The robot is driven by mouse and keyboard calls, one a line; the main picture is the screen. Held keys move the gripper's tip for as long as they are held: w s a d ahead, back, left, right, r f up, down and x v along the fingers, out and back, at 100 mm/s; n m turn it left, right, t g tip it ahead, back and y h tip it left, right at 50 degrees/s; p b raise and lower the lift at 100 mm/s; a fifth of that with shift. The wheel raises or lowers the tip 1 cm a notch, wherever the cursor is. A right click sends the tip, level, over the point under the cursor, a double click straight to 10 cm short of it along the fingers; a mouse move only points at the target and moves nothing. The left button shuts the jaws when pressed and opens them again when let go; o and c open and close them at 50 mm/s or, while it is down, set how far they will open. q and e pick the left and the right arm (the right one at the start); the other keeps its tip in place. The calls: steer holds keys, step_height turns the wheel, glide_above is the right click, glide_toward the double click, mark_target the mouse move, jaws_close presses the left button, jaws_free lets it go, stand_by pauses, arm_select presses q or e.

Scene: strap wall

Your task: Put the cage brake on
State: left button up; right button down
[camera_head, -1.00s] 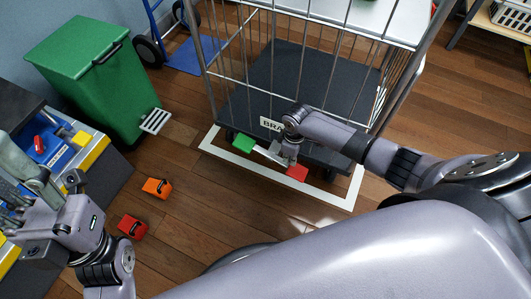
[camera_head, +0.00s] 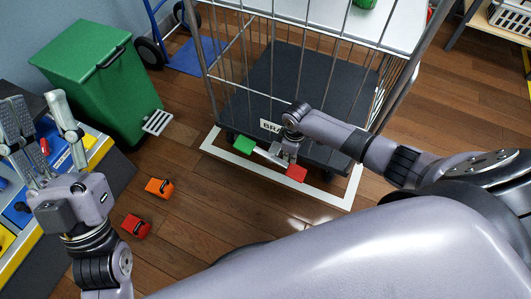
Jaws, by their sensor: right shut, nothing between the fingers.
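The wire roll cage (camera_head: 222,92) stands on a dark base (camera_head: 262,92) with a white label, partly hidden by my arm, whose visible letters begin "BRA". At its near lower edge a pale brake bar (camera_head: 266,154) carries a green pedal (camera_head: 243,145) at the left and a red pedal (camera_head: 297,173) at the right. My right gripper (camera_head: 287,160) points down, shut and empty, at the bar beside the red pedal. Whether it touches is too small to tell. My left gripper (camera_head: 42,125) is open, fingers spread, over the workbench at the left, away from the cage.
A white floor outline (camera_head: 325,197) surrounds the cage's base. An orange block (camera_head: 159,187) and a red block (camera_head: 136,227) lie on the wooden floor. A green bin (camera_head: 85,65) with a grey pedal and a blue hand truck (camera_head: 190,55) stand behind. The workbench (camera_head: 60,255) is at the left.

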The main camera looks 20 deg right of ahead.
steer(key=shift+r+p, duration=0.65)
steer(key=shift+p, duration=0.05)
steer(key=shift+r+p, duration=0.25)
steer(key=shift+p, duration=0.05)
arm_select(q)
steer(key=shift+w+f+g+y, duration=1.3)
steer(key=shift+w+f+g, duration=2.1)
steer(key=shift+f, duration=1.15)
arm_select(e)
steer(key=shift+r+p, duration=0.6)
steer(key=shift+p, duration=0.1)
arm_select(q)
step_height(320, 180, down, 12)
steer(key=s+a+g+y+p, duration=0.1)
steer(key=g+y, duration=0.1)
steer(key=g, duration=0.5)
steer(key=shift+s+a+r+p, duration=0.15)
steer(key=shift+s+a+p, duration=0.1)
steer(key=shift+p, duration=0.15)
arm_select(e)
steer(key=shift+r, duration=0.75)
